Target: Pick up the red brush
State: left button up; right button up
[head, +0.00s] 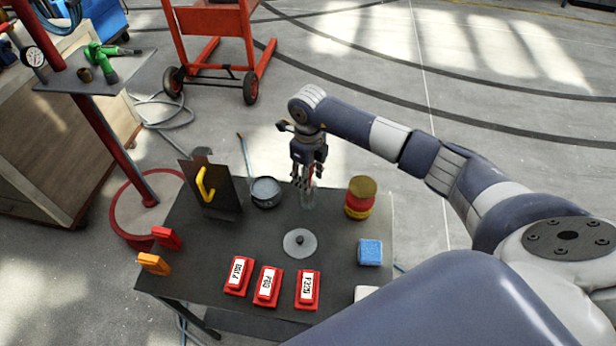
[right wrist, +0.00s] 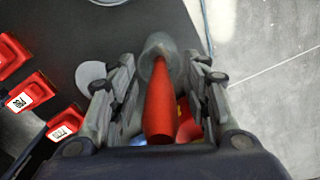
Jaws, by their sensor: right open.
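The red brush (right wrist: 160,105) shows between the fingers of my right gripper (right wrist: 158,80) in the right wrist view, its red handle pointing toward the camera. Its lower end is in or behind a clear glass jar (right wrist: 158,50), and its bristles cannot be made out. In the head view my right gripper (head: 305,183) points down over the glass jar (head: 308,200) near the back of the dark table (head: 215,235). The fingers are open, one on each side of the handle, with no clear grip on it. My left gripper is not in view.
A red and yellow can (head: 360,200) stands right of the jar, and an open dark tin (head: 265,193) left of it. A grey disc (head: 300,243), blue block (head: 370,252) and labelled red boxes (head: 267,287) lie nearer. A dark upright plate with a yellow hook (head: 205,186) stands back left.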

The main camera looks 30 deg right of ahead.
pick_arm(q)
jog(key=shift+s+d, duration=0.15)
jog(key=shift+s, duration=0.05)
pick_arm(e)
jog(key=c, duration=0.9)
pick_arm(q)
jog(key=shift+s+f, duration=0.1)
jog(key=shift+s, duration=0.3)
pick_arm(e)
grip_shut()
